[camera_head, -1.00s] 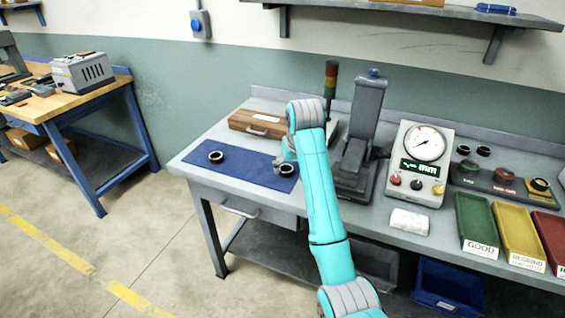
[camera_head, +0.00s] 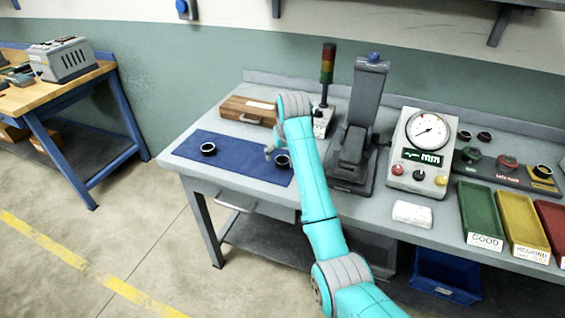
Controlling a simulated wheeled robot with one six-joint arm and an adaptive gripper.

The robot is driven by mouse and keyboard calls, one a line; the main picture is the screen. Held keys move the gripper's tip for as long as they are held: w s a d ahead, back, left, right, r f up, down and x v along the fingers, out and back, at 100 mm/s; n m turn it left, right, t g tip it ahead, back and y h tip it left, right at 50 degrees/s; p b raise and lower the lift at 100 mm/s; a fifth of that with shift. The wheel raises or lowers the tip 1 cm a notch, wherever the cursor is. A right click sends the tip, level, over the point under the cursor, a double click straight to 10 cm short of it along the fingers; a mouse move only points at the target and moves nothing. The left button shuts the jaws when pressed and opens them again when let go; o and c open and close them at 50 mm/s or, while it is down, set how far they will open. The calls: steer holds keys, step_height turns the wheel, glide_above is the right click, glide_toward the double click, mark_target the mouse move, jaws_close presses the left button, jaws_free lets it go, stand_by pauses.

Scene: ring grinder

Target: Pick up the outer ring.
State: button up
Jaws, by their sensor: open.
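Two dark rings lie on the blue mat (camera_head: 235,153) on the grey workbench. One ring (camera_head: 208,149) lies alone at the left of the mat. The other ring (camera_head: 283,161) lies at the mat's right side, close to my arm and partly hidden by it. I cannot tell from their look which one is the outer ring. My gripper (camera_head: 269,154) shows only in small part, beside and just left of the right ring, above the mat. It is open, with nothing seen in it.
A wooden case (camera_head: 248,110) stands behind the mat. A grey press (camera_head: 356,130), a signal tower (camera_head: 326,75) and a dial gauge box (camera_head: 422,150) stand to the right. A white cloth (camera_head: 412,214) and coloured bins (camera_head: 480,212) lie farther right.

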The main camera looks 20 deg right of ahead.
mark_target(283, 158)
steer(key=shift+x, duration=1.9)
steer(key=shift+s+d, duration=0.1)
steer(key=shift+d, duration=0.05)
steer(key=c, duration=1.3)
steer(key=shift+c, duration=0.2)
